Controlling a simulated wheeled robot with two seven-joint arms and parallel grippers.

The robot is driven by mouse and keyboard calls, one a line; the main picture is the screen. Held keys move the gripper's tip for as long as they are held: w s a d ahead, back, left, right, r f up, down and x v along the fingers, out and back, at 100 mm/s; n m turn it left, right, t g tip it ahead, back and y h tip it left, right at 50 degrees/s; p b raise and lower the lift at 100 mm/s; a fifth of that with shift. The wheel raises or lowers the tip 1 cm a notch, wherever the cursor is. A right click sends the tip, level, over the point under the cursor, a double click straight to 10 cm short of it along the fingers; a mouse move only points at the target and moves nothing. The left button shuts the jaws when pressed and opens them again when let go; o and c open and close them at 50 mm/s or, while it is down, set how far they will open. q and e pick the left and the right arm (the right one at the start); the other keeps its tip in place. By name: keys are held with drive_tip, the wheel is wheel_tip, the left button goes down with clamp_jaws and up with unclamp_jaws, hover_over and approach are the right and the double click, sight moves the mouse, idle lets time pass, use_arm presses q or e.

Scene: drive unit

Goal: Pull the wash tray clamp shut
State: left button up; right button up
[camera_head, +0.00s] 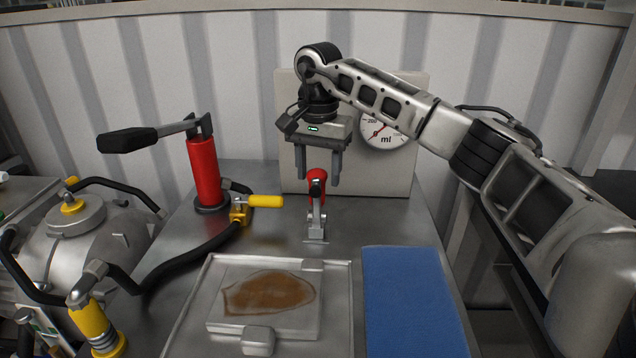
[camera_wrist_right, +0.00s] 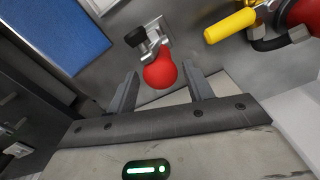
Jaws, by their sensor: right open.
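The wash tray clamp (camera_head: 316,222) is a small metal toggle clamp with a red handle (camera_head: 318,177). It stands upright on the metal table behind the wash tray (camera_head: 341,310). My right gripper (camera_head: 319,183) points down, its two open fingers on either side of the red handle in the head view. In the right wrist view the red knob (camera_wrist_right: 160,72) lies between and just beyond the open fingertips (camera_wrist_right: 160,82); contact cannot be told. A block with a brown stain (camera_head: 268,292) lies in the tray. My left gripper is not in view.
A red hand pump (camera_head: 204,170) with a black lever (camera_head: 130,140) stands left of the clamp, near a yellow-handled valve (camera_head: 262,201). A gauge panel (camera_head: 400,180) stands close behind. A blue mat (camera_head: 412,300) lies right of the tray.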

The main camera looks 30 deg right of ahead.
wheel_tip(320, 180, down, 2)
drive_tip(key=shift+f, duration=0.2)
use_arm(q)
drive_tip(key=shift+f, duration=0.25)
use_arm(e)
drive_tip(key=shift+f, duration=0.5)
clamp_jaws()
drive_tip(key=shift+w+d+r+g+p, duration=0.15)
drive_tip(key=shift+w+r+g+p, duration=0.15)
drive_tip(key=shift+p, duration=0.55)
drive_tip(key=shift+w+d+f+y+p, duration=0.1)
drive_tip(key=shift+y+p, duration=0.2)
drive_tip(key=shift+p, duration=0.1)
drive_tip(key=shift+w+d+f+g+y, duration=0.25)
drive_tip(key=shift+w+g+y, duration=0.15)
drive_tip(key=shift+g, duration=0.3)
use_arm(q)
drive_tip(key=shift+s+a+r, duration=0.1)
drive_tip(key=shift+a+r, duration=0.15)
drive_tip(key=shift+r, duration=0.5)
use_arm(e)
drive_tip(key=shift+d, duration=0.1)
